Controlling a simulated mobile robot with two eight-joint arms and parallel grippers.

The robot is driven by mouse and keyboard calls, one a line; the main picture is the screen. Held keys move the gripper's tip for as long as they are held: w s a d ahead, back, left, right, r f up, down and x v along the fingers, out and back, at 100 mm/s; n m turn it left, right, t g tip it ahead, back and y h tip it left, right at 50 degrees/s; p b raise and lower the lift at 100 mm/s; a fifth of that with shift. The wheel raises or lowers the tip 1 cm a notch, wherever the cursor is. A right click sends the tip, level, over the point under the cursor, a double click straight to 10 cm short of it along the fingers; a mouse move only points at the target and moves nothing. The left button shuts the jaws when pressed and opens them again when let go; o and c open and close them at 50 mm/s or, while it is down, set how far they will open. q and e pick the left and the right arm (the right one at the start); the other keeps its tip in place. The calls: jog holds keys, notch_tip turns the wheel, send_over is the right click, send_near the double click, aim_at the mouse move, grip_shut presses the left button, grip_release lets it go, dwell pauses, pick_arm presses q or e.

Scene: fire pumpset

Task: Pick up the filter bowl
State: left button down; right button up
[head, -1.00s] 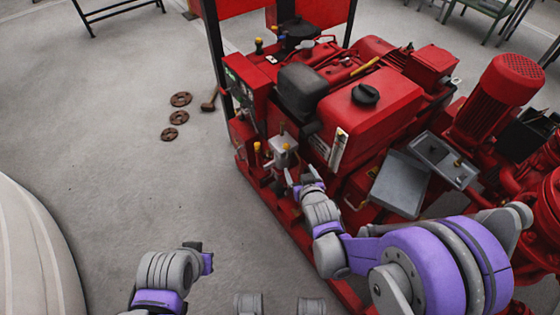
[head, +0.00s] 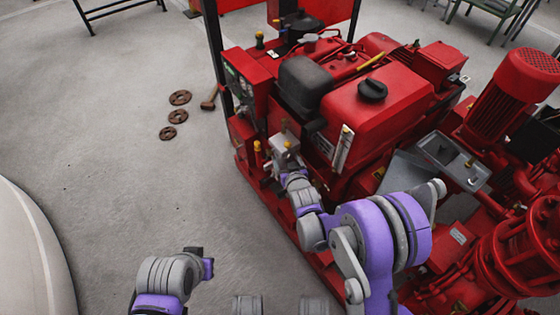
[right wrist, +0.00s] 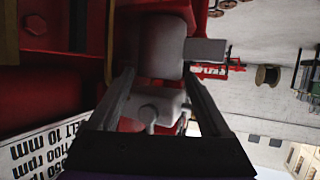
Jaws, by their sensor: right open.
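In the right wrist view a pale grey rounded cup shape, which looks like the filter bowl (right wrist: 162,46), joins a grey metal filter head (right wrist: 157,106). In the head view the grey filter head (head: 285,146) sits on the near side of the red pumpset; I cannot make out the bowl there, behind my gripper. My right gripper (head: 286,170) is at the filter, open, with its two fingers (right wrist: 163,88) on either side of the filter in the wrist view. I cannot tell whether they touch it. My left gripper (head: 208,262) is low over the floor, away from the pumpset.
The red engine (head: 372,110) rises behind the filter. A grey tray (head: 447,150) is to its right. A white label plate (right wrist: 45,145) is close beside the gripper.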

jog(key=shift+x, duration=0.9)
jog(key=shift+r, duration=0.1)
jog(key=c, duration=1.2)
